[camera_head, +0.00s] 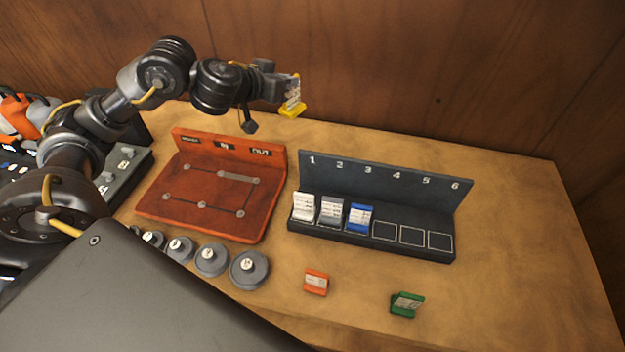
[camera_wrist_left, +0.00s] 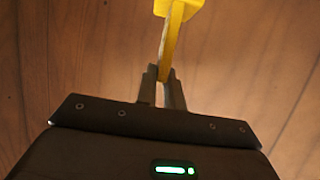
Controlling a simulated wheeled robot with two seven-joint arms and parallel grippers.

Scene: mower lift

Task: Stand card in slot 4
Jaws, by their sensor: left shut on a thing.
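My left gripper (camera_head: 283,88) is shut on a yellow card (camera_head: 292,110) and holds it in the air above the back of the table. In the left wrist view the yellow card (camera_wrist_left: 173,35) stands out from between the two fingertips (camera_wrist_left: 163,78). The dark card rack (camera_head: 375,240) has slots numbered 1 to 6. A white card (camera_head: 304,207) stands in slot 1, a grey card (camera_head: 331,210) in slot 2 and a blue card (camera_head: 359,217) in slot 3. Slot 4 (camera_head: 384,231) is empty, as are slots 5 and 6. My right gripper is not in view.
An orange card (camera_head: 316,282) and a green card (camera_head: 407,304) lie on the table in front of the rack. A red-brown board (camera_head: 212,185) stands left of the rack, with several grey round weights (camera_head: 249,270) before it. The table is clear on the right.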

